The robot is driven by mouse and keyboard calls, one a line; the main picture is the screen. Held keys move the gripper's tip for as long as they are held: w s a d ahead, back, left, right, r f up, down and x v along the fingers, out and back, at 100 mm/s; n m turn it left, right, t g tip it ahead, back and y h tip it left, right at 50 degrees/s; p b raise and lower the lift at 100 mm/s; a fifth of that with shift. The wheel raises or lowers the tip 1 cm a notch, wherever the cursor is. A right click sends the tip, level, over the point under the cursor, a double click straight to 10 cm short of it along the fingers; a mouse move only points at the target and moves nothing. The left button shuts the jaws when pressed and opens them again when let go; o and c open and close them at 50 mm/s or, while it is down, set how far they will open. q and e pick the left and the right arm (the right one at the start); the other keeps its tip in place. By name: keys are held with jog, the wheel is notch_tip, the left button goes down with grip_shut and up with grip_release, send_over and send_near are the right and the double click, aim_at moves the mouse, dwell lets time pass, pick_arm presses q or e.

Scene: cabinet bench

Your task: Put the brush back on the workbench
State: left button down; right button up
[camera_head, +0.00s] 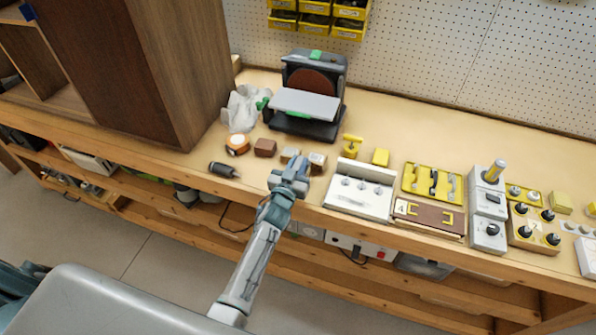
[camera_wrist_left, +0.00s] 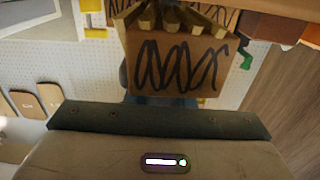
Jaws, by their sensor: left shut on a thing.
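My left gripper (camera_head: 290,174) is over the front edge of the workbench (camera_head: 410,132), with its fingers together. In the left wrist view it is shut on a tan block-like thing (camera_wrist_left: 180,68) with a black squiggle and short tan prongs along its top; it looks like the brush. In the head view the gripper mostly covers what it holds, and I cannot tell if it touches the bench. Small blocks (camera_head: 317,160) stand just beyond the gripper. My right gripper is out of view.
A disc sander (camera_head: 310,95) stands behind the gripper. A dark handled tool (camera_head: 222,169), a brown block (camera_head: 265,147) and an orange-and-white roll (camera_head: 237,143) lie to the left. A white box (camera_head: 360,188) is close on the right. The cabinet (camera_head: 150,65) blocks the left.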

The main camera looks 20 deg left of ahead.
pick_arm(q)
jog(key=shift+f, duration=0.6)
jog(key=shift+r, duration=0.15)
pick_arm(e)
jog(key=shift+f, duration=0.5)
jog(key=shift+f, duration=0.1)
pick_arm(q)
jog(key=c, duration=1.3)
grip_release()
jog(key=shift+f, duration=0.2)
jog(key=shift+o, duration=0.2)
jog(key=shift+r, duration=0.15)
